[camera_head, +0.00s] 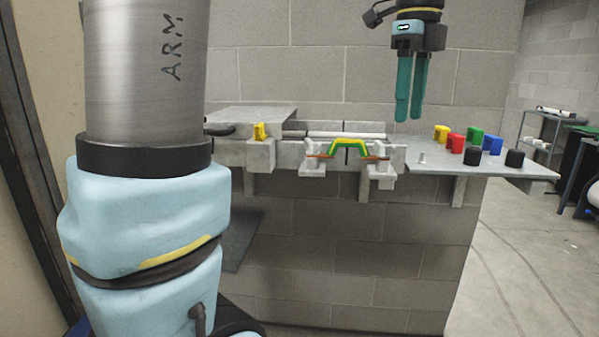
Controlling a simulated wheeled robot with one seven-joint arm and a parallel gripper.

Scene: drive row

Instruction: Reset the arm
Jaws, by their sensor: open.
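My gripper (410,88) hangs at the upper right with its two teal fingers pointing down. It is open and empty, with a narrow gap between the fingers. It is above the wall-mounted bench and appears apart from everything on it. My arm link (143,245), pale blue with a metal tube marked "ARM", fills the left of the view and hides part of the wall and bench.
A green and yellow bracket-shaped piece (349,146) sits on the grey fixture (312,170). A shelf (513,172) at right holds several coloured blocks and black cylinders. Open floor (525,265) lies at lower right.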

